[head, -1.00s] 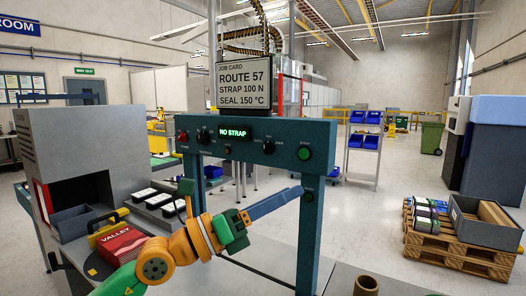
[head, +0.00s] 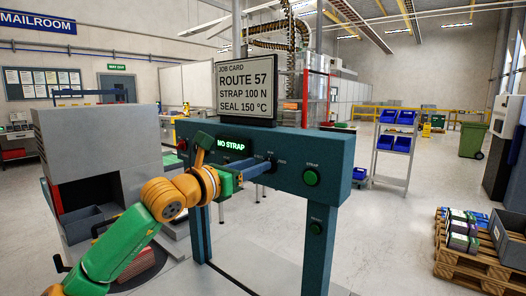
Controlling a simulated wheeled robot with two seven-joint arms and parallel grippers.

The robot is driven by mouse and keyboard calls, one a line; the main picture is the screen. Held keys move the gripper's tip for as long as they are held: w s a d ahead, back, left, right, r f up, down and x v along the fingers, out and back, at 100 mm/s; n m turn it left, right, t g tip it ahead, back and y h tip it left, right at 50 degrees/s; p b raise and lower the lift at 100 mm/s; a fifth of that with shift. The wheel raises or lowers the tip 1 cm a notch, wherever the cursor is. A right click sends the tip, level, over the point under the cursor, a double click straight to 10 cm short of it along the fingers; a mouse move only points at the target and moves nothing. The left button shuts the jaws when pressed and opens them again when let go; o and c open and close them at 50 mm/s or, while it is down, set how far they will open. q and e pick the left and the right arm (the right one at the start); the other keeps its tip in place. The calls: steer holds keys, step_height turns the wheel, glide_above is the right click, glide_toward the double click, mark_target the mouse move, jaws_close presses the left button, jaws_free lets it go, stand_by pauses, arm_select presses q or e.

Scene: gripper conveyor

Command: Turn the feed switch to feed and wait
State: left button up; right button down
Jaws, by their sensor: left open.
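The teal strapping machine's crossbar (head: 335,172) carries a lit green display (head: 234,146) reading "NO STRAP". Right of the display is a rotary switch with small labels around it. My left gripper (head: 268,165) is at that switch, with its blue fingers pointing at the panel. The fingers are open and cover the switch, so its setting is hidden. I cannot tell whether they touch it. My right gripper is not in view.
A green strap button (head: 311,178) sits right of the switch, and another button (head: 316,228) is on the right leg. A job card (head: 248,87) stands on top. A grey cabinet (head: 85,140) is at left. A loaded pallet (head: 470,268) is at right.

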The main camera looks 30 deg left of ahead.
arm_select(q)
steer(key=w, duration=0.3)
steer(key=shift+w+d+f+p, duration=0.15)
steer(key=shift+f+p, duration=0.1)
steer(key=shift+p, duration=0.1)
jaws_close()
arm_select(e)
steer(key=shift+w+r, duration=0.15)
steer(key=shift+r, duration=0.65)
arm_select(q)
steer(key=shift+s+d+f+m+b, duration=0.15)
steer(key=shift+m+b, duration=0.2)
steer(key=shift+m, duration=1.65)
steer(key=shift+d+m+b, duration=0.2)
steer(key=shift+m+b, duration=0.2)
steer(key=shift+m, duration=1.6)
steer(key=shift+s+d+f+m+b, duration=0.15)
steer(key=shift+m+b, duration=0.2)
steer(key=shift+m, duration=1.65)
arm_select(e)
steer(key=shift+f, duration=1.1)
arm_select(q)
steer(key=shift+w, duration=0.1)
